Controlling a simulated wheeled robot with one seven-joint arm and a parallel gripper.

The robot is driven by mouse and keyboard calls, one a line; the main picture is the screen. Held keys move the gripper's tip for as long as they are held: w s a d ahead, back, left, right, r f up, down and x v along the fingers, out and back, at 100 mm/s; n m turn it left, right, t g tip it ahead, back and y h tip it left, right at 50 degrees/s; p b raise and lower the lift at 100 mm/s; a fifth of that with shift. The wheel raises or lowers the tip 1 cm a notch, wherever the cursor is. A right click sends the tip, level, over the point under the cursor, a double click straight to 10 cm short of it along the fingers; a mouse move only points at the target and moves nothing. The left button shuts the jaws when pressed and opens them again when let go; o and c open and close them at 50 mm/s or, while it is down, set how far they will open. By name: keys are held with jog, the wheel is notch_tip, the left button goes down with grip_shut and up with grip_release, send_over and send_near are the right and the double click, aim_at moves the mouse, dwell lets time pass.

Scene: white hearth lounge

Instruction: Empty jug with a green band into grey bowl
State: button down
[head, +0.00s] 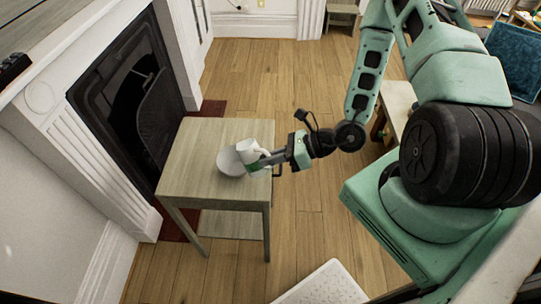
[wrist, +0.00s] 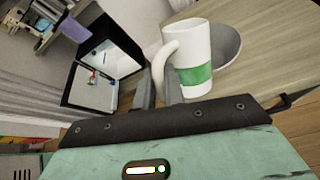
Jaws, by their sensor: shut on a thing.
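The white jug with a green band (wrist: 197,72) is held by its handle in my gripper (wrist: 159,88). In the head view the jug (head: 248,148) is at the table's right side, partly in front of the grey bowl (head: 229,163). My gripper (head: 270,161) reaches in from the right and is shut on the handle. The bowl also shows in the wrist view behind the jug (wrist: 229,45), partly hidden by it. The jug's contents and the inside of the bowl cannot be made out. I cannot tell how far the jug is tilted.
The bowl stands on a small pale wooden table (head: 190,150), whose left part is bare. A dark fireplace (head: 140,95) in a white surround stands left of the table. Wooden floor (head: 265,75) is open behind. A white perforated item (head: 325,287) is at the bottom.

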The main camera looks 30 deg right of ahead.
jog(key=shift+w+r+m+g+h+p, duration=0.15)
jog(key=shift+r+m+g+h+p, duration=0.2)
jog(key=shift+p, duration=0.6)
jog(key=shift+a, duration=0.1)
jog(key=shift+w+a+f+m+g+h+p, duration=0.1)
jog(key=shift+w+f+m+g+h+p, duration=0.2)
jog(key=shift+f+g+p, duration=0.4)
jog(key=shift+w, duration=0.1)
jog(key=shift+w+a+m+g+h+p, duration=0.15)
jog(key=shift+w+m+g+h+p, duration=0.15)
jog(key=shift+g+p, duration=0.55)
jog(key=shift+r+p, duration=0.1)
jog(key=shift+p, duration=0.3)
jog(key=shift+w+r+p, duration=0.2)
jog(key=shift+w+p, duration=0.05)
jog(key=shift+p, duration=0.25)
jog(key=shift+r+h, duration=0.1)
jog(key=shift+h, duration=0.15)
